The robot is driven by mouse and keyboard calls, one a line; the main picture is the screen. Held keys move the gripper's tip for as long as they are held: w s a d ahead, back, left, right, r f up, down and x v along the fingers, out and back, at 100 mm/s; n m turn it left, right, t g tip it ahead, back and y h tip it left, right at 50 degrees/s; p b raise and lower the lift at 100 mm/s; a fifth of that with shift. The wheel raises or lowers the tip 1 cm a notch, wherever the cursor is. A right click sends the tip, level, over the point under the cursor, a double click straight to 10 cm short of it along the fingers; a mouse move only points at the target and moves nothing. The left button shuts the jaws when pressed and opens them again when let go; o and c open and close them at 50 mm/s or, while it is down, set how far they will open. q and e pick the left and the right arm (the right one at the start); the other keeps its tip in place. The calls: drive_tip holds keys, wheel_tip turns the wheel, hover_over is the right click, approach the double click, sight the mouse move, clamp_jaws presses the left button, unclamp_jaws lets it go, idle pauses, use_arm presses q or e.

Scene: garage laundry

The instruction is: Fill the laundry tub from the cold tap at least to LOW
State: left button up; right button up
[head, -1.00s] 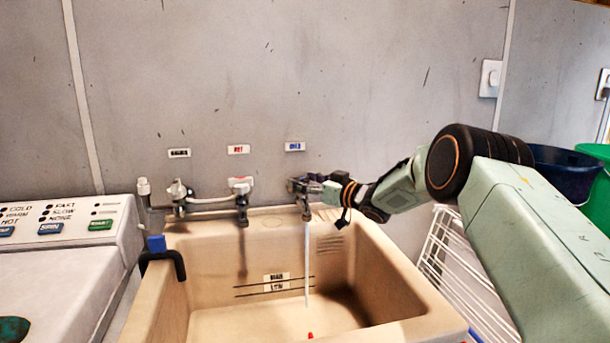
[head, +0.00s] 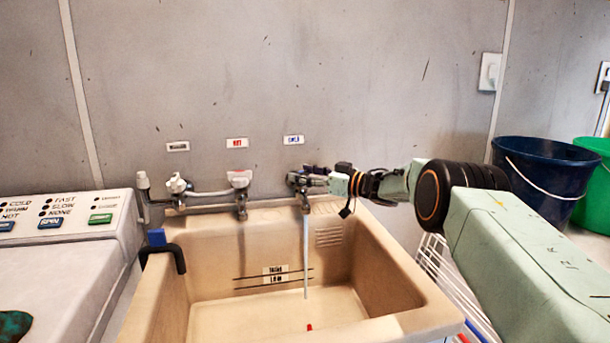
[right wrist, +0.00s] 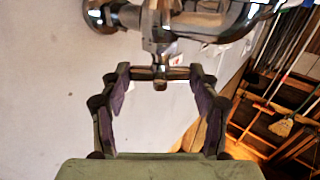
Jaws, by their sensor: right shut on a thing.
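The beige laundry tub (head: 400,262) stands below a row of taps. Its back inside wall has two dark level lines with a label (head: 276,273). The cold tap (head: 305,195), under the blue-lettered label (head: 293,140), runs a thin stream of water (head: 306,255) into the tub. The water surface is hard to make out against the pale floor; it appears below the lines. My right gripper (head: 322,178) is shut on the cold tap's handle, which also shows between its fingers in the right wrist view (right wrist: 160,74). My left gripper is not in view.
The hot tap (head: 240,190) and another white-handled tap (head: 177,187) are left of the cold tap. A blue bucket (head: 540,175) and a green one (head: 595,160) are at right.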

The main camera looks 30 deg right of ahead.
drive_tip(key=shift+d+r, duration=0.1)
drive_tip(key=shift+r, duration=0.25)
drive_tip(key=o, duration=1.1)
drive_tip(key=shift+f, duration=0.1)
drive_tip(key=shift+o, duration=0.3)
drive_tip(key=shift+f, duration=0.1)
drive_tip(key=v, duration=1.2)
drive_tip(key=shift+f, duration=0.1)
